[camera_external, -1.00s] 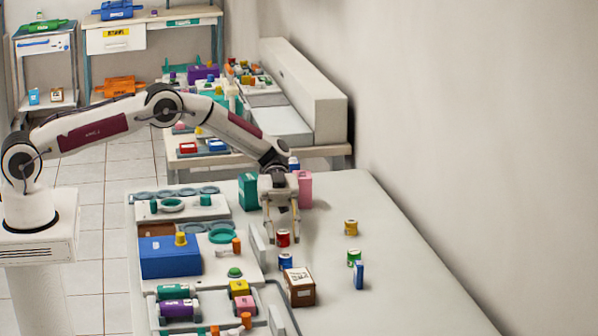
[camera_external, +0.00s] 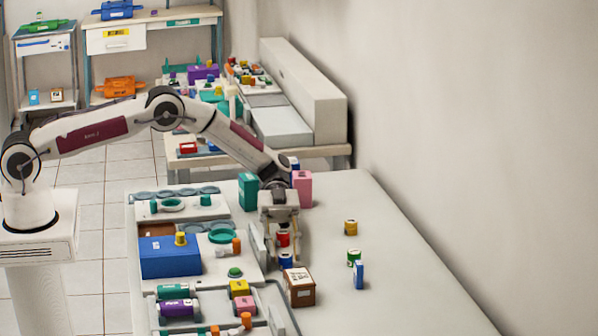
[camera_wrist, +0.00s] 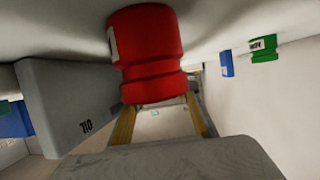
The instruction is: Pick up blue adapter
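A small blue adapter (camera_external: 286,260) stands on the white table just in front of a red cylindrical piece (camera_external: 283,240). My gripper (camera_external: 281,262) points down over these two in the external view, its fingers apart on either side. Whether a finger touches either piece cannot be told. In the wrist view the red piece (camera_wrist: 148,50) fills the upper middle and hides much behind it. My gripper's fingers (camera_wrist: 160,120) stand apart below it.
A brown box (camera_external: 299,288) stands close in front of the adapter. A grey upright plate (camera_external: 257,245) is close at left, also large in the wrist view (camera_wrist: 65,100). Green (camera_external: 354,257), blue (camera_external: 359,275) and yellow (camera_external: 350,228) pieces stand right; the table beyond is clear.

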